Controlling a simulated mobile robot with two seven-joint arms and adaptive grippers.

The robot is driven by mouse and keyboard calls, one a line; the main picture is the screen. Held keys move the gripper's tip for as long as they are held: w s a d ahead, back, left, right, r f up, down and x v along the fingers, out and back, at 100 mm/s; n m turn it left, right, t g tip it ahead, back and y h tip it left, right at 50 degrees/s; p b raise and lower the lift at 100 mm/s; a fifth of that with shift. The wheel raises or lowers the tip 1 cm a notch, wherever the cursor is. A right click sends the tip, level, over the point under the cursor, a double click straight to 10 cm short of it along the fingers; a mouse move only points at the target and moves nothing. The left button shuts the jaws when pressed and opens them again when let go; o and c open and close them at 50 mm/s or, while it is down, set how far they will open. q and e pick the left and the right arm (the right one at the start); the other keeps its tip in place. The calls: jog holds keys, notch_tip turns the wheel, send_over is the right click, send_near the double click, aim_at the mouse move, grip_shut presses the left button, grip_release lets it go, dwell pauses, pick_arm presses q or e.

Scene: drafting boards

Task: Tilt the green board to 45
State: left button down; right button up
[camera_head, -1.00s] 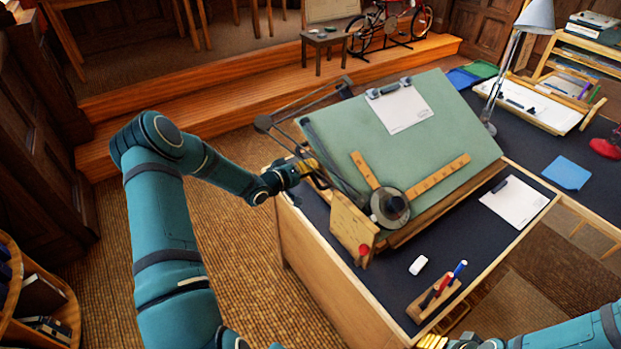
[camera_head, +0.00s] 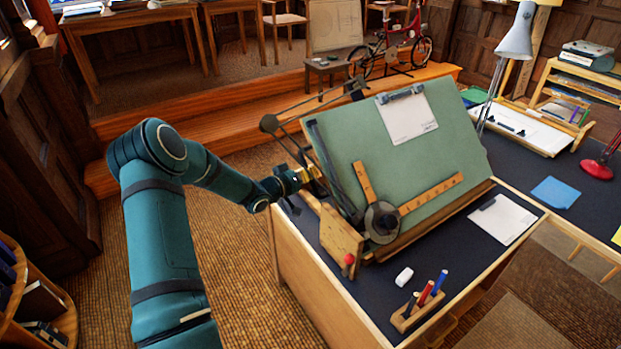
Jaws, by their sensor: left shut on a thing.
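The green board (camera_head: 408,160) stands tilted on the dark-topped desk, its far edge raised and its near edge low. A sheet of paper (camera_head: 409,119) is clipped near its top, and a drafting head with wooden rulers (camera_head: 382,220) lies across its lower left. A wooden side plate with a red knob (camera_head: 340,241) stands at the board's near left corner. My left gripper (camera_head: 313,180) is at the board's left edge, shut on the board's edge; the fingertips are partly hidden. The angle cannot be read from any scale here. My right gripper is not in view.
A pen holder (camera_head: 418,312), an eraser (camera_head: 404,276) and a paper sheet (camera_head: 502,219) lie on the desk's near part. A lamp (camera_head: 514,40) stands behind the board's right side. A second dark desk with a blue sheet (camera_head: 556,193) is at right.

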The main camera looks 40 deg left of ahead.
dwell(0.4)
pick_arm(q)
jog(key=c, duration=0.9)
grip_release()
jog(key=shift+c, duration=0.2)
jog(key=shift+s, duration=0.15)
jog(key=v, duration=1.1)
jog(key=shift+s, duration=0.35)
jog(key=shift+a+r, duration=0.1)
